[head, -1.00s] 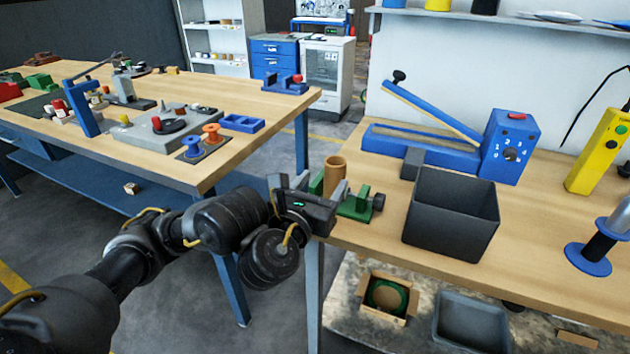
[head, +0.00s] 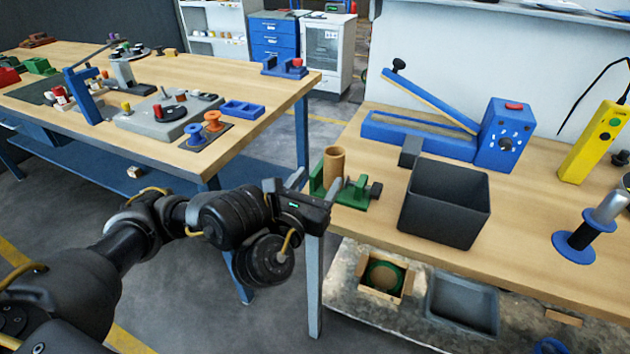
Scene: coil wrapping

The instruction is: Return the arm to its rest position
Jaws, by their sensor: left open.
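My left arm comes in from the lower left of the head view. Its gripper (head: 287,182) is open and empty, in front of the near left edge of the right workbench (head: 385,232). It is just left of a green fixture (head: 352,194) that holds a brown cylinder (head: 333,164) upright. The fingers appear apart from the fixture. My right gripper is not in view.
A black open bin (head: 445,203) stands on the right bench, in front of a blue lever device (head: 500,135). The left bench (head: 165,160) carries a grey winding fixture (head: 168,116) and spools. Open floor lies between the benches. A cardboard box (head: 385,275) sits below.

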